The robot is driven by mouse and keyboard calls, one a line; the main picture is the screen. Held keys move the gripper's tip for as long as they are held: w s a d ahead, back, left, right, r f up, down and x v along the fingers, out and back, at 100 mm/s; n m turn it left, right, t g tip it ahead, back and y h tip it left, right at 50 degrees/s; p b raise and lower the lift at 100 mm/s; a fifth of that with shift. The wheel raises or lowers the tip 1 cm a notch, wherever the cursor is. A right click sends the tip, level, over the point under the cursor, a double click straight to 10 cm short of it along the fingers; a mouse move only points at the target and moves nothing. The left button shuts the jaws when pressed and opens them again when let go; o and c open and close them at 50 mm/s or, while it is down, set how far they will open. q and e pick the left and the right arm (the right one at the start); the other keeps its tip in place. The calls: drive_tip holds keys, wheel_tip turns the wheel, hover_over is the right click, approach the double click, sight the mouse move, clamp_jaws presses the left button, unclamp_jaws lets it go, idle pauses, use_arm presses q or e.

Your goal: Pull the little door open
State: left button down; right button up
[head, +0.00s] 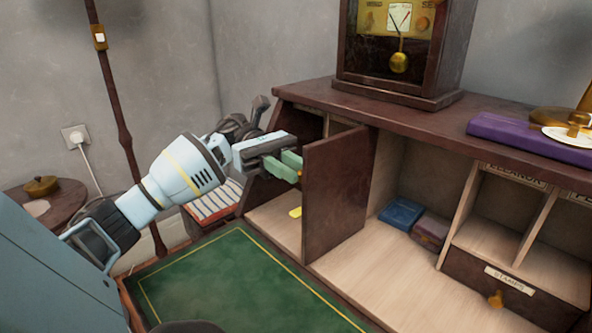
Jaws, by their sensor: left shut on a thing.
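The little door (338,192) is a dark brown wooden panel on the desk's pigeonhole unit. It stands swung out from the unit, with the pale compartment floor showing to its left. My left gripper (291,166) is at the door's left face, near its upper outer edge. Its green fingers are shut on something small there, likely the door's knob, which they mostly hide. My right gripper is not in view.
A green desk mat (235,285) lies below. A blue box (401,212) and a brown box (431,230) sit right of the door. A clock (402,45) and a purple book (530,138) are on top. A stamps drawer (500,285) is at right.

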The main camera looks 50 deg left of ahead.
use_arm(q)
drive_tip(key=c, duration=1.3)
unclamp_jaws()
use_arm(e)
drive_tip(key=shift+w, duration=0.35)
use_arm(q)
drive_tip(key=shift+r, duration=0.1)
drive_tip(key=s+d+r, duration=0.1)
drive_tip(key=s+d, duration=0.2)
drive_tip(key=s, duration=0.1)
drive_tip(key=s+d+r+p, duration=0.1)
drive_tip(key=s+d+r, duration=0.1)
drive_tip(key=s+d, duration=0.2)
drive_tip(key=s+d+r, duration=0.2)
drive_tip(key=s+d, duration=0.1)
drive_tip(key=s, duration=0.1)
drive_tip(key=shift+s+d+p, duration=0.15)
drive_tip(key=shift+s+p, duration=0.05)
drive_tip(key=shift+p, duration=0.1)
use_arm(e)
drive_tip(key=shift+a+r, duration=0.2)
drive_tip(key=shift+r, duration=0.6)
use_arm(q)
drive_tip(key=shift+f, duration=0.1)
drive_tip(key=shift+c, duration=0.2)
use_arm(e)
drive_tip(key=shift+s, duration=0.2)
